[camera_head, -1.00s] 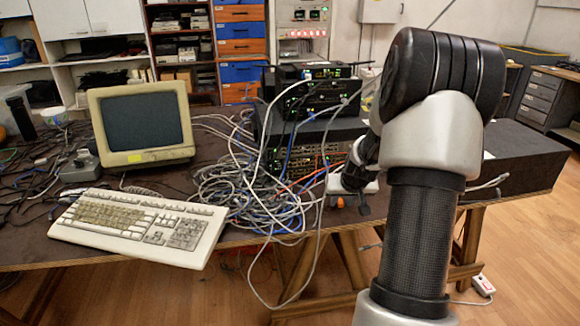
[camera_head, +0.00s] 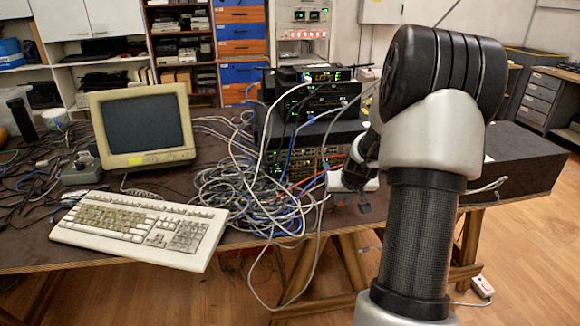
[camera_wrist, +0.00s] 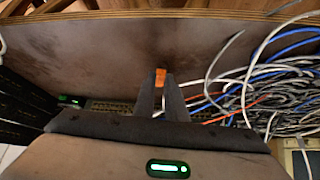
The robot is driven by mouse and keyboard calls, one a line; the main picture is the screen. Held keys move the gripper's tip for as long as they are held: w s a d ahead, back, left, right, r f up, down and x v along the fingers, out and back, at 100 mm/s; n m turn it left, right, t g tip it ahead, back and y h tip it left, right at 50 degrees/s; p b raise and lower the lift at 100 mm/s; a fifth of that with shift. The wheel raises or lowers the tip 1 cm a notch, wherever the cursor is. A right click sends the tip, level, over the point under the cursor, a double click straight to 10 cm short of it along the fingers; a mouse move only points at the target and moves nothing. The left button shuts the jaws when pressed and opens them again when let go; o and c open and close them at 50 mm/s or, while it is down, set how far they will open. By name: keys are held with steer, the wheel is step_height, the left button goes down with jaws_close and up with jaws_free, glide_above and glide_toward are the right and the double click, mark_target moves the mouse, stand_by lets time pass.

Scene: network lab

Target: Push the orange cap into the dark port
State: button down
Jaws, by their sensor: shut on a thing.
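The small orange cap (camera_wrist: 160,77) is held between the fingertips of my gripper (camera_wrist: 160,82) in the wrist view. The fingers are shut on it, above the brown table top and clear of the loose cables. In the head view my gripper (camera_head: 353,200) hangs at the front right of the device stack, partly behind my arm. The stack's lower unit has a row of ports (camera_head: 305,165); a strip of port face (camera_wrist: 103,107) also shows in the wrist view behind the gripper body. I cannot tell which opening is the dark port.
A tangle of white and blue cables (camera_head: 240,188) lies left of my gripper. An orange cable (camera_wrist: 225,113) runs close beside the fingers. A keyboard (camera_head: 140,228) and monitor (camera_head: 143,125) stand further left. A black box (camera_head: 525,160) is at right.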

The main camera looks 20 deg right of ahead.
steer(key=shift+r+p, duration=0.85)
steer(key=shift+r, duration=0.85)
steer(key=c, duration=2.4)
jaws_free()
jaws_close()
steer(key=shift+n+y, duration=0.5)
steer(key=shift+n, duration=0.4)
steer(key=w+a, duration=0.3)
steer(key=w+a+p, duration=0.1)
steer(key=w+a, duration=0.2)
steer(key=w, duration=0.1)
steer(key=w+a, duration=0.3)
steer(key=shift+w+a+r, duration=0.2)
steer(key=shift+w+a, duration=0.1)
steer(key=shift+w, duration=0.35)
steer(key=shift+w+d+p, duration=0.25)
steer(key=shift+w+p, duration=0.3)
steer(key=shift+w, duration=0.5)
steer(key=shift+w+d+p, duration=0.25)
steer(key=shift+w+p, duration=0.25)
steer(key=shift+w, duration=0.5)
steer(key=shift+w+d, duration=0.2)
steer(key=shift+w, duration=0.65)
